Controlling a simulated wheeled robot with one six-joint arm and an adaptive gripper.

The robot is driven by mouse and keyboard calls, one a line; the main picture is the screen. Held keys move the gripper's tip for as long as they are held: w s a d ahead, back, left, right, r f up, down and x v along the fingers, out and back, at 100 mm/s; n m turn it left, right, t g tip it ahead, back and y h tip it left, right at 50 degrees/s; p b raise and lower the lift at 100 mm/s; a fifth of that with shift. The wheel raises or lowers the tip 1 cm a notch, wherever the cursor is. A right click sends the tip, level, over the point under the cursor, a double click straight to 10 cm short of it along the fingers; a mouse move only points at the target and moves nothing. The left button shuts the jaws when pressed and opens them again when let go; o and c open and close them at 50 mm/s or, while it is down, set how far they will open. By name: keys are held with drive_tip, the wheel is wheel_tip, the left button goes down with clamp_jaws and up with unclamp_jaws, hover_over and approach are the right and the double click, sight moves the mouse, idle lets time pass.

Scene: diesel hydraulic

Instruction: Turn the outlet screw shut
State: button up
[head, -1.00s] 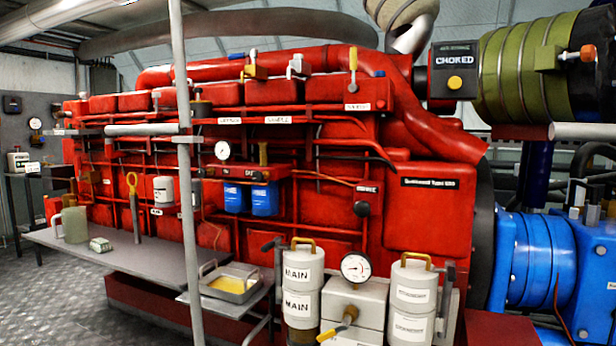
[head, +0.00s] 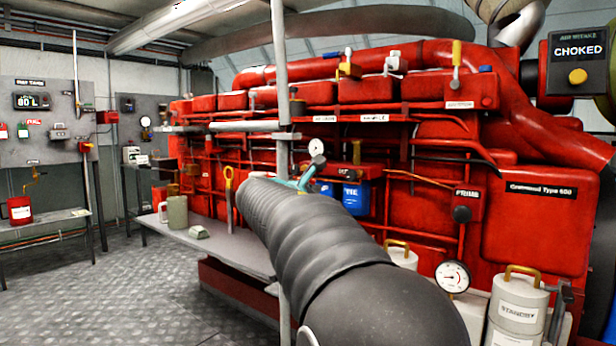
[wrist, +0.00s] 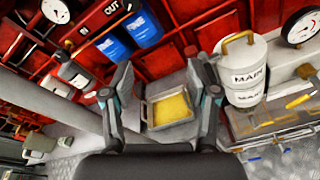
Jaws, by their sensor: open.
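In the wrist view a red filter bar carries an IN label (wrist: 83,30) and an OUT label (wrist: 112,8), above two blue filters (wrist: 147,24). In the head view one blue filter (head: 356,198) shows plainly, with a brass upright piece (head: 357,152) at the bar above it. I cannot make out the outlet screw for certain at this size. My gripper (wrist: 165,78) is open and empty, its two fingers well apart, with the filters beyond them. In the head view my dark arm hides part of the engine, and my gripper (head: 312,172) shows small by the filter bar.
A metal tray of yellow liquid (wrist: 172,108) lies beyond the fingers. A white MAIN canister (wrist: 245,72) stands to their right. A grey upright pole (head: 280,70) stands near my arm. A bench (head: 215,238) holds a jug (head: 177,212). The floor at left is clear.

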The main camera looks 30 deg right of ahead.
sight(350, 175)
drive_tip(key=w+d+r+n, duration=0.1)
drive_tip(key=w+d, duration=0.2)
drive_tip(key=d, duration=0.2)
drive_tip(key=w+d+r+h+p, duration=0.1)
drive_tip(key=w+d, duration=0.2)
drive_tip(key=d, duration=0.2)
drive_tip(key=w+d+r+n+h+p, duration=0.1)
drive_tip(key=w+d, duration=0.2)
drive_tip(key=d, duration=0.2)
drive_tip(key=shift+w+d+r+n, duration=0.1)
drive_tip(key=shift+d+r+n, duration=0.05)
drive_tip(key=shift+n, duration=0.15)
clamp_jaws()
